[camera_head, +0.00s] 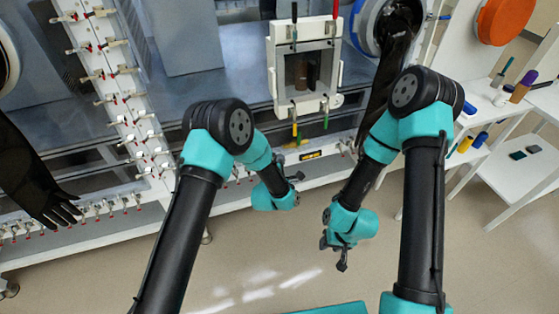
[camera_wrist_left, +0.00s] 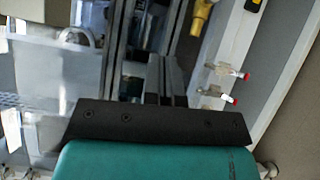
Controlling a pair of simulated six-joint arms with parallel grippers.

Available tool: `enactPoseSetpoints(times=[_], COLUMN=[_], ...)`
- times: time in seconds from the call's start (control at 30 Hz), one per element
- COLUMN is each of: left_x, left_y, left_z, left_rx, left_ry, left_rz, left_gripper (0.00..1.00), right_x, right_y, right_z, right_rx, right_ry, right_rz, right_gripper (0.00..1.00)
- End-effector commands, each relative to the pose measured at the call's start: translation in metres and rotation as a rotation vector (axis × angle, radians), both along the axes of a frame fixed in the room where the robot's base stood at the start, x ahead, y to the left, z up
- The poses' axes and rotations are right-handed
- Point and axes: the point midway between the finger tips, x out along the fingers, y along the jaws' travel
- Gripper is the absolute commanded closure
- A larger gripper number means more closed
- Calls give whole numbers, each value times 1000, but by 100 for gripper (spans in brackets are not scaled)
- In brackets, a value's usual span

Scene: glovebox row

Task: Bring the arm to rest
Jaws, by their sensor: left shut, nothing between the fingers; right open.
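My left gripper (camera_head: 297,181) is shut and empty in the head view, in front of the glovebox's lower front edge. In the left wrist view its dark fingers (camera_wrist_left: 160,78) are together, with nothing seen between them. My right gripper (camera_head: 333,254) is open and empty. It hangs lower in the picture, over the pale floor, to the right of the left gripper. The two grippers are apart, and neither touches anything that I can make out.
The glovebox (camera_head: 230,75) stands ahead, with a white framed port (camera_head: 304,70) and rows of red-tipped clamps (camera_head: 118,85). A black glove (camera_head: 45,190) hangs at left. A white side table (camera_head: 520,175) with small items stands at right. The floor (camera_head: 255,255) is clear.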

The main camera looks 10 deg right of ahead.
Motion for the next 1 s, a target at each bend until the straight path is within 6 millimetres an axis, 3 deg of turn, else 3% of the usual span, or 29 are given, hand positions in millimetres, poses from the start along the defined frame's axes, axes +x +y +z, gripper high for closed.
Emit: enactPoseSetpoints(times=[0.73, 0.87, 1.0], left_x=[0, -3, -20], left_y=[5, 32, 86], left_z=[-3, -17, -47], left_rx=[21, 125, 345], left_ry=[10, 62, 176], left_rz=[1, -2, -38], left_gripper=[100, 100, 100], right_x=[0, 0, 0], right_y=[0, 0, 0], right_z=[0, 0, 0], right_rx=[0, 0, 0], right_ry=[0, 0, 0], right_rz=[0, 0, 0], right_gripper=[57, 57, 57])
